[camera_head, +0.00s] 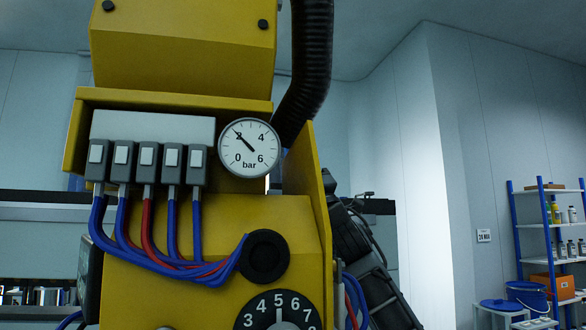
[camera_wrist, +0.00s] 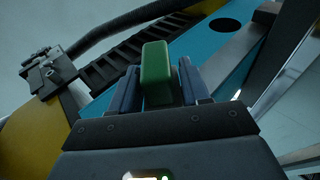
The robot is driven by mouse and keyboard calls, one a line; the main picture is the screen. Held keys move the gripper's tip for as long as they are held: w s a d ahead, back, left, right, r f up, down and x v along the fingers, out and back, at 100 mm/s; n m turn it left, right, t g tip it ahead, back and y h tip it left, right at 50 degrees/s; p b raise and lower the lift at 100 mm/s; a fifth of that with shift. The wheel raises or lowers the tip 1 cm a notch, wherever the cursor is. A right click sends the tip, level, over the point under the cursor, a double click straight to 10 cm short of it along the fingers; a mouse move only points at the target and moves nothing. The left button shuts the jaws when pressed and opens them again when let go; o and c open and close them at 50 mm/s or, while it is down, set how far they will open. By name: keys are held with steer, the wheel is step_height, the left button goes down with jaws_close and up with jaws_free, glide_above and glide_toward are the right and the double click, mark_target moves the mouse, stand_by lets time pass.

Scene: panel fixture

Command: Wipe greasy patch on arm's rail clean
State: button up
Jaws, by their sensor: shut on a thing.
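In the wrist view my gripper (camera_wrist: 160,85) is shut on a green block (camera_wrist: 156,68), which stands up between its two dark blue fingers. Beyond it runs a blue rail (camera_wrist: 193,48), slanting up to the right, with a dark toothed strip (camera_wrist: 125,57) along its left side. A dark oval spot (camera_wrist: 225,25) shows on the blue surface at the upper right; I cannot tell whether it is a hole or grease. The block hides part of the rail, and I cannot tell whether it touches it. My gripper is not in the head view.
In the head view a yellow machine (camera_head: 190,230) fills the left and middle, with a pressure gauge (camera_head: 249,148), blue and red cables (camera_head: 165,255) and a thick black hose (camera_head: 305,65). A blue-framed shelf (camera_head: 515,225) stands far right. The wrist view shows a black bracket (camera_wrist: 45,75) at left.

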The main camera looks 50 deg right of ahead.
steer(key=shift+s+d, duration=0.1)
steer(key=shift+d, duration=0.05)
steer(key=shift+s+d+p, duration=0.2)
steer(key=shift+s+d, duration=0.2)
steer(key=shift+d, duration=0.2)
steer(key=shift+s+d+p, duration=0.15)
steer(key=shift+s+d, duration=0.2)
steer(key=shift+d, duration=0.2)
